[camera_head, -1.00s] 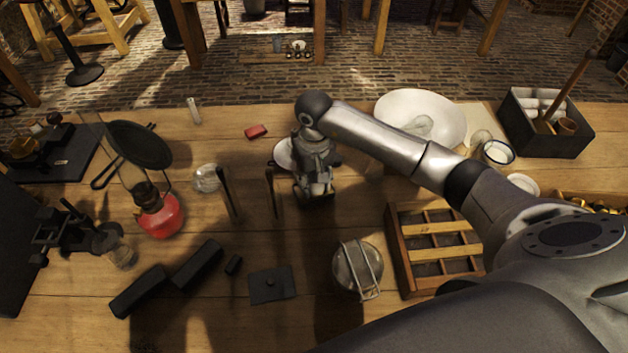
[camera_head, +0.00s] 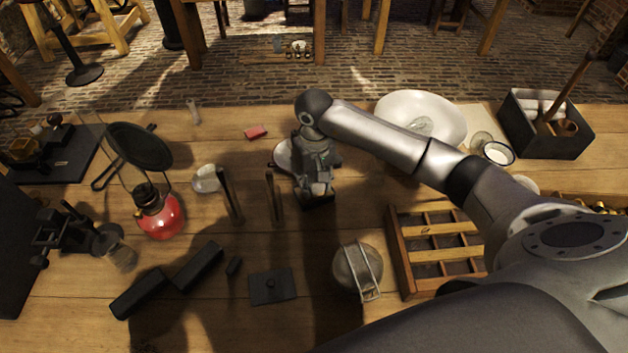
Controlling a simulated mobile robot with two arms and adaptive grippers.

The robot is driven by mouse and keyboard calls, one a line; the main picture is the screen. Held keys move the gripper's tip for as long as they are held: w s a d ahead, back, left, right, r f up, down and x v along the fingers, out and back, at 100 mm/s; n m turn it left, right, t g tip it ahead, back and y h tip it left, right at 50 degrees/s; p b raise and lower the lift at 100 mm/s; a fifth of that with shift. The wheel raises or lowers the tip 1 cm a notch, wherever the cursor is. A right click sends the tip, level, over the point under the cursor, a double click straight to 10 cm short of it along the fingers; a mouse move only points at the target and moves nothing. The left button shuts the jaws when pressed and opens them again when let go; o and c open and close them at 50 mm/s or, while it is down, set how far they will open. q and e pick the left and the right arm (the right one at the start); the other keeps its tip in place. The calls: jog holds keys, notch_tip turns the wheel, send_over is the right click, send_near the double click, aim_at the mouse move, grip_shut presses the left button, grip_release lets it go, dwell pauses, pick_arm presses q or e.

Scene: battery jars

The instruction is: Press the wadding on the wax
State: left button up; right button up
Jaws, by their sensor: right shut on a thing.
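My right gripper (camera_head: 318,188) points down over the middle of the table, its arm coming in from the right. It is shut on a small pale thing, mostly hidden by the fingers; I cannot tell for sure that it is the wadding. A dark patch lies directly under the fingers, and I cannot make out whether it is a vessel or shadow. The wax is not clearly visible. A pale round dish (camera_head: 284,155) is partly hidden behind the gripper. My left gripper is not in view.
Two dark upright rods (camera_head: 229,195) stand left of the gripper. A red-based lamp (camera_head: 160,217) stands further left. A wire-bailed jar (camera_head: 345,272) and a wooden divided tray (camera_head: 404,267) are nearer me. A white basin (camera_head: 440,108) is behind the arm.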

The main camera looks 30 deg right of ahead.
aim_at(314, 175)
jog(key=shift+w+r+p, duration=0.1)
jog(key=shift+r+p, duration=0.9)
jog(key=shift+r, duration=2.05)
